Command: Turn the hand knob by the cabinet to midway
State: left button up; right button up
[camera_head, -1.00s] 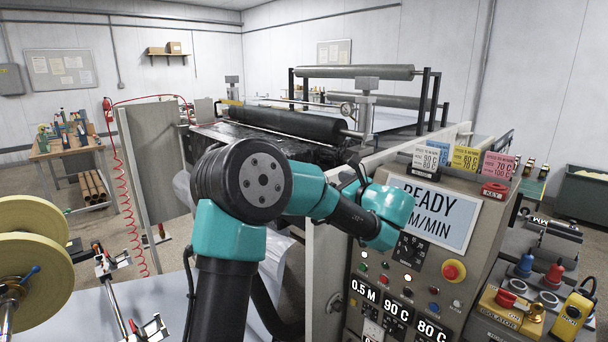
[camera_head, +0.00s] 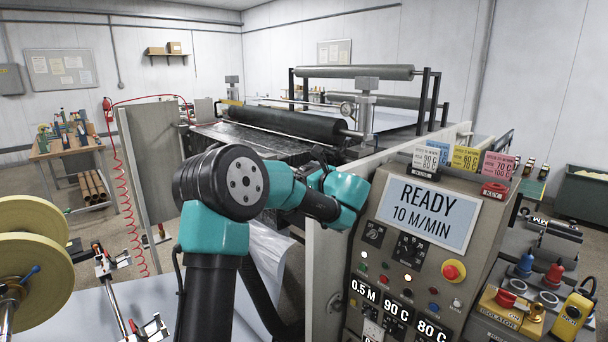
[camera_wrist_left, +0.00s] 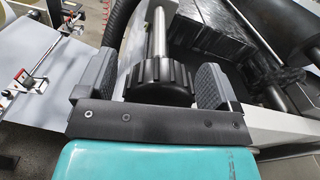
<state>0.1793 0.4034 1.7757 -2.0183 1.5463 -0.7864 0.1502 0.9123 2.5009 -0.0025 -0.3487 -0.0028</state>
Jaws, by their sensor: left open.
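A black ribbed hand knob (camera_wrist_left: 153,82) on a metal shaft (camera_wrist_left: 156,38) shows in the left wrist view, beside the machine frame. My left gripper (camera_wrist_left: 158,68) is open, with one grey finger on each side of the knob. A gap shows at least on the left side; whether the right finger touches cannot be told. In the head view my left arm reaches over to the near side of the control cabinet (camera_head: 461,184) and hides the knob. The cabinet's screen (camera_head: 427,213) reads READY 10 M/MIN. My right gripper is not in view.
The coating machine's black roller (camera_head: 290,124) lies behind the arm. A red emergency button (camera_head: 453,271) and several lamps sit on the cabinet panel. Yellow paper rolls (camera_head: 30,275) stand at left. A dark hose (camera_wrist_left: 121,22) runs close to the left finger.

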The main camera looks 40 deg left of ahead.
pick_arm(q)
jog(key=shift+c, duration=0.4)
jog(key=c, duration=0.8)
jog(key=shift+c, duration=0.2)
jog(key=shift+n, duration=0.4)
jog(key=n, duration=0.3)
jog(key=shift+n, duration=0.3)
jog(key=n, duration=0.4)
jog(key=shift+s+f, duration=0.1)
jog(key=shift+s, duration=0.05)
jog(key=n, duration=0.9)
jog(key=shift+f, duration=0.15)
jog(key=shift+n, duration=0.3)
